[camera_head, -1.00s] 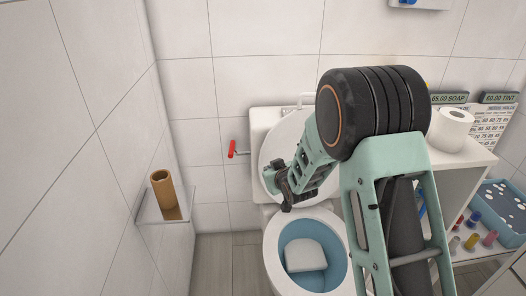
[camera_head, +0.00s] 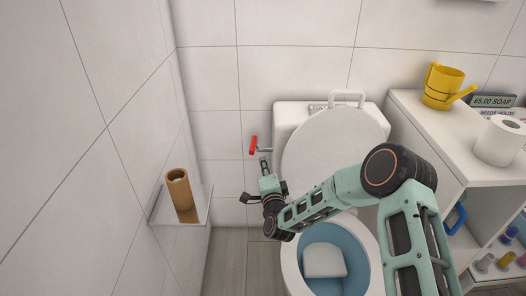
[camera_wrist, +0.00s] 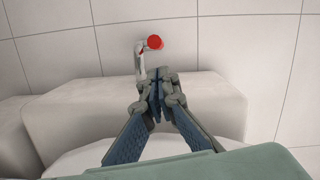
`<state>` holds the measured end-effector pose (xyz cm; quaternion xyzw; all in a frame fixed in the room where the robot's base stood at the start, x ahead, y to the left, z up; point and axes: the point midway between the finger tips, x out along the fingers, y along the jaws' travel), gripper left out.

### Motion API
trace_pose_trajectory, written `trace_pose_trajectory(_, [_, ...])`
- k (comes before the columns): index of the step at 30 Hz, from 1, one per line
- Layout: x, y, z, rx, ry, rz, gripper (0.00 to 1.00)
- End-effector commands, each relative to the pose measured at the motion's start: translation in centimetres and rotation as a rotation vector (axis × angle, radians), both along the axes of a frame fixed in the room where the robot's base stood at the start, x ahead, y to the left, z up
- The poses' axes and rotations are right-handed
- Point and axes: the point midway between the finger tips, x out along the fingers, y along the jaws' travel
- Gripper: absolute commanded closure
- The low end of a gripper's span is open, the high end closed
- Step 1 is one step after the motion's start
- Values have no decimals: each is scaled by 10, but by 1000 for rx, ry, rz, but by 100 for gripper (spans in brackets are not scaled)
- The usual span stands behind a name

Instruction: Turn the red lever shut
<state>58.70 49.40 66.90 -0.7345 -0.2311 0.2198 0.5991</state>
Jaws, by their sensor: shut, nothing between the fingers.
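The red lever (camera_head: 253,145) is a short red handle on a pale grey fitting at the left side of the toilet tank. In the head view the red handle stands roughly upright. In the wrist view the red handle (camera_wrist: 154,42) shows end-on at the top of its fitting, above the fingertips. My gripper (camera_head: 263,160) reaches up from below and its tip is just under the lever. In the wrist view my gripper (camera_wrist: 158,84) is shut with nothing between the fingers. I cannot tell whether it touches the fitting.
The toilet tank (camera_head: 290,118) and raised lid (camera_head: 330,140) are right of the lever. A shelf (camera_head: 160,207) with a cardboard tube (camera_head: 180,190) juts from the left wall. A white cabinet (camera_head: 420,118) with a yellow watering can (camera_head: 443,86) stands at the right.

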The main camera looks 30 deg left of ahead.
Motion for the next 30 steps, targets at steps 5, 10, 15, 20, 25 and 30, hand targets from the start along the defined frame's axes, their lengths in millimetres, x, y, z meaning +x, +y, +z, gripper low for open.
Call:
trace_pose_trajectory(5, [25, 19, -3, 0, -4, 0, 100])
trace_pose_trajectory(10, [44, 34, -4, -1, -2, 1, 100])
trace_pose_trajectory(15, [56, 43, -4, -2, -2, 1, 100])
trace_pose_trajectory(20, [61, 46, -4, -3, -2, 1, 100])
trace_pose_trajectory(25, [62, 47, -4, -4, -1, 2, 100])
trace_pose_trajectory(30, [61, 47, -4, -4, -1, 2, 100])
